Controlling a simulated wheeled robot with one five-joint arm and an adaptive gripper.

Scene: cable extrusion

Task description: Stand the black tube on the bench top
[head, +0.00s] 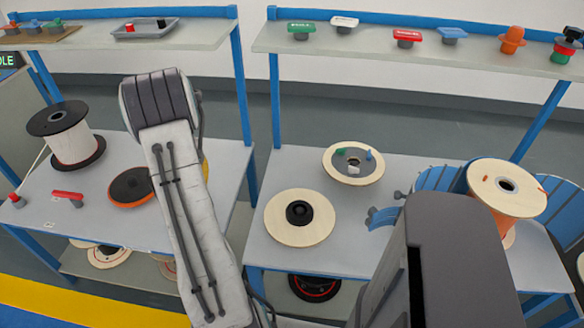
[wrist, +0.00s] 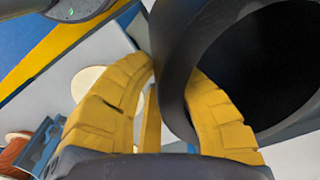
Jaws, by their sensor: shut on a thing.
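The black tube (wrist: 255,70) fills the right of the wrist view, its wide dark mouth facing the camera. My gripper (wrist: 170,95) has its yellow fingers closed on the tube's wall near the rim. One finger shows outside the wall and the other overlaps the dark mouth. The tube's far end is out of view. In the head view my arm hides the gripper and I cannot make out the tube. The bench top shows as a left grey surface (head: 95,222) and a right one (head: 352,232).
On the left bench are a black-ended spool (head: 75,148), a black and orange reel (head: 132,187) and a red handle (head: 68,195). The right bench holds two pale reels (head: 272,222) (head: 352,178) and an orange spool (head: 507,200) by blue cradles. Shelves above hold small parts.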

